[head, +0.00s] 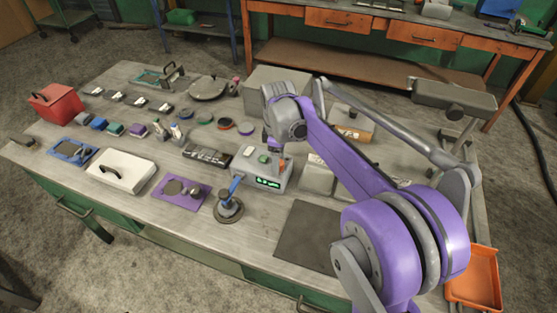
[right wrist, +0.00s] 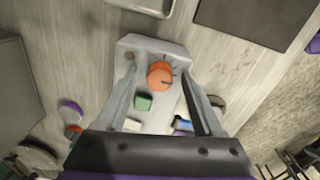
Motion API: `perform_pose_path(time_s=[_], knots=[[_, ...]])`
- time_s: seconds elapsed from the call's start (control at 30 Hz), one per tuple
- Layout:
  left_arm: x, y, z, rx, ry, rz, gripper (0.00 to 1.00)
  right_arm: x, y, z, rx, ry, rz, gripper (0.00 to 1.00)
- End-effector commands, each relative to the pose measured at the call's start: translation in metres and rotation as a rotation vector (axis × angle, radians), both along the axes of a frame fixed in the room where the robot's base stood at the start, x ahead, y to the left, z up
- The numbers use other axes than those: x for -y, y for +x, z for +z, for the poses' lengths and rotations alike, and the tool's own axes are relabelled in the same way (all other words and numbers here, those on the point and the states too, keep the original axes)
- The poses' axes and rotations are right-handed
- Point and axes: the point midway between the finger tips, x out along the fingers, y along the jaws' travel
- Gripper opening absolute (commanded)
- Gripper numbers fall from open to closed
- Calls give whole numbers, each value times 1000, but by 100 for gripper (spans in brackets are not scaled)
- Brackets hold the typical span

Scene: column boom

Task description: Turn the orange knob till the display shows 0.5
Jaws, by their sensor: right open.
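A light grey box-shaped device stands on the workbench in the middle of the head view. It carries a green-lit display (head: 268,182), whose digits are too small to read surely. On its top are a green button (head: 263,158) and the orange knob (head: 282,164), partly hidden by my right gripper (head: 275,145). In the right wrist view the orange knob (right wrist: 160,75), with a dark pointer line, sits between the spread fingers of my right gripper (right wrist: 159,68). There is a gap on both sides. The display is not visible there. My left gripper is out of view.
A blue-handled round tool (head: 230,208) stands just in front of the device. A dark mat (head: 308,238) lies to its right, and a labelled dark box (head: 207,156) to its left. A grey block (head: 277,90) stands behind. Many small items crowd the bench's left half.

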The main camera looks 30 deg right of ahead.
Motion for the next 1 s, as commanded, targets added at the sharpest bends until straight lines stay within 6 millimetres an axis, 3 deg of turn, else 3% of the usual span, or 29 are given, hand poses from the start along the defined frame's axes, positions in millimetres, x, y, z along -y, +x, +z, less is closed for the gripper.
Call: perform_pose_path(time_s=[0.2,0.5,0.6,1.0], knots=[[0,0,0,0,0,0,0,0,0,0,0,0,0,67],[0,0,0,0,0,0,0,0,0,0,0,0,0,13],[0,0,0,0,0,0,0,0,0,0,0,0,0,0],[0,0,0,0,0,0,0,0,0,0,0,0,-50,0]])
